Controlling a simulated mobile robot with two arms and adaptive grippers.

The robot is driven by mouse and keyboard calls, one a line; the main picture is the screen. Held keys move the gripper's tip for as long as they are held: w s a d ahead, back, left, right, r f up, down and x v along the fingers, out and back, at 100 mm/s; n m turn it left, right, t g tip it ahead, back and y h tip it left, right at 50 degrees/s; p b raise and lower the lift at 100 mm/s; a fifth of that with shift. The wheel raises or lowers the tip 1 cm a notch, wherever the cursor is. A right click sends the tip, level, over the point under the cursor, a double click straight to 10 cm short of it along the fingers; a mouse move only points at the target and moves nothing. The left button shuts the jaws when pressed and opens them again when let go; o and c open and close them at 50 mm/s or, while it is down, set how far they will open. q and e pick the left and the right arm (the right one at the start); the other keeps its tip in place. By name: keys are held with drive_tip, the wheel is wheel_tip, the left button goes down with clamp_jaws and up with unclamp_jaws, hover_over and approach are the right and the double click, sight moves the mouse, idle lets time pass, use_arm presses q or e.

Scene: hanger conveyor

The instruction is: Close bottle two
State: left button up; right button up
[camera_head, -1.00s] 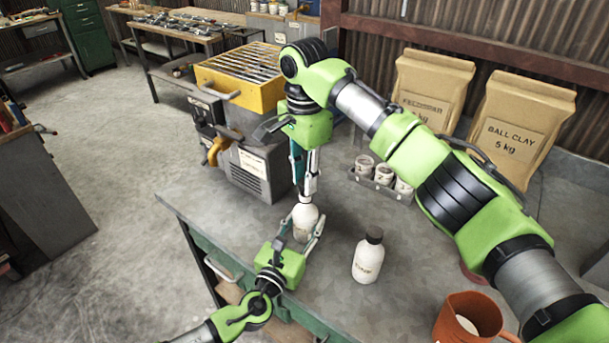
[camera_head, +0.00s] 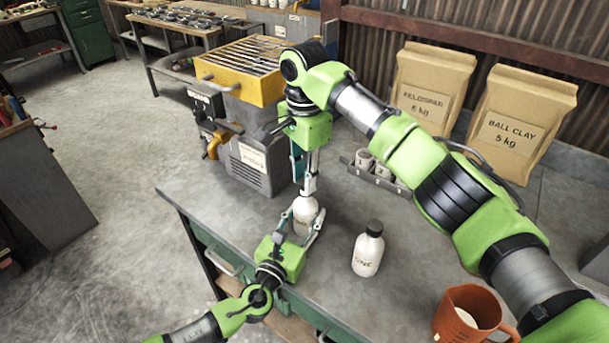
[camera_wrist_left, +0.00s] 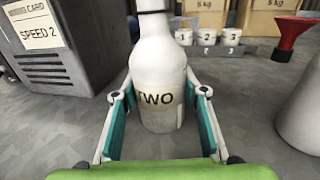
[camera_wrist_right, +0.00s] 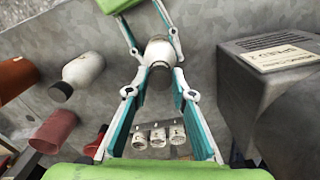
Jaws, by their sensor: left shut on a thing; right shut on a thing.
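Bottle two (camera_head: 304,210) is a white bottle upright on the grey table. Its label TWO faces my left wrist camera, where the bottle (camera_wrist_left: 158,80) stands between the fingers. My left gripper (camera_head: 300,228) is shut around its body from the front. My right gripper (camera_head: 308,192) reaches straight down from above and is shut at the bottle's top. In the right wrist view a dark cap (camera_wrist_right: 160,74) is between its fingertips, in line with the bottle (camera_wrist_right: 158,50). Whether the cap is seated on the thread cannot be told.
Another white bottle with a dark cap (camera_head: 368,248) stands to the right on the table. An orange mug (camera_head: 468,315) is at the front right. A machine with a yellow top (camera_head: 243,72) stands behind left. Small numbered jars (camera_wrist_left: 205,37) and paper sacks (camera_head: 432,88) are behind.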

drive_tip(key=shift+f, duration=0.6)
drive_tip(key=m, duration=0.4)
drive_tip(key=shift+a+m, duration=0.15)
drive_tip(key=shift+m, duration=0.15)
drive_tip(key=m, duration=0.4)
drive_tip(key=shift+w, duration=0.1)
drive_tip(key=m, duration=0.4)
drive_tip(key=shift+m, duration=0.3)
drive_tip(key=m, duration=0.3)
drive_tip(key=shift+w, duration=0.15)
